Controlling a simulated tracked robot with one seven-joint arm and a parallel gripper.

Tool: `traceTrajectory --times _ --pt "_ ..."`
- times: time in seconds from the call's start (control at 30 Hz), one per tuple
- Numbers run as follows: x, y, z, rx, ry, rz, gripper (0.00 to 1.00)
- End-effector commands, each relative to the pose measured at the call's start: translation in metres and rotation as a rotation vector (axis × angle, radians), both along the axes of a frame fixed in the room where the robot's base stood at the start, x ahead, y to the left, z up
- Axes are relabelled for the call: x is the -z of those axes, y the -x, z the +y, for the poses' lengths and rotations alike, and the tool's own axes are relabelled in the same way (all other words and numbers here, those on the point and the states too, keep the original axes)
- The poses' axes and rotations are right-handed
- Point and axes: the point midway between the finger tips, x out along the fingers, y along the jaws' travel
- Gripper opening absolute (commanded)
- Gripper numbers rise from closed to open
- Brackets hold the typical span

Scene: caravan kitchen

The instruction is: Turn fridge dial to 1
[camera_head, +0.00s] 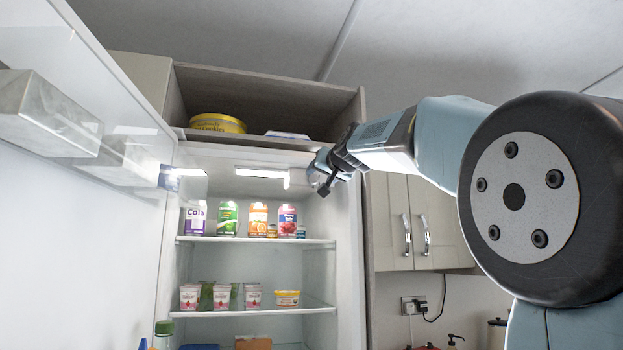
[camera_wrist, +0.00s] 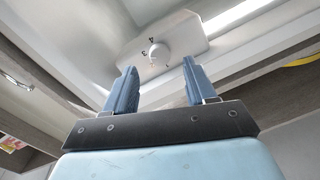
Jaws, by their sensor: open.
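The fridge dial (camera_wrist: 158,52) is a small round white knob on a pale panel (camera_wrist: 185,35) at the fridge's ceiling, seen in the wrist view. Small dark marks stand around it, too small to read, so I cannot tell its setting. My gripper (camera_wrist: 155,80) is open, its two blue fingers to either side below the dial in the picture. The dial shows between the fingertips, and no contact is visible. In the head view my gripper (camera_head: 322,172) is at the upper right of the fridge opening, and it hides the dial there.
The fridge door (camera_head: 70,200) stands open at the left. Cartons and cans stand on the upper shelf (camera_head: 255,240), and pots on the lower shelf (camera_head: 215,312). A lit lamp (camera_head: 260,173) is beside my gripper. A cupboard with a yellow tin (camera_head: 218,123) is above.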

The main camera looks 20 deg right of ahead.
Motion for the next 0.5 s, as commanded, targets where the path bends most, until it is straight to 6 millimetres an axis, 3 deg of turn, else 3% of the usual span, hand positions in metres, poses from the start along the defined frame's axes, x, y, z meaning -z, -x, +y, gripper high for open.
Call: traceTrajectory --times 0.2,0.5 --pt "0.000 -0.026 0.001 0.001 -0.001 0.000 0.56" --pt "0.000 -0.035 0.002 0.001 0.000 -0.001 0.56"
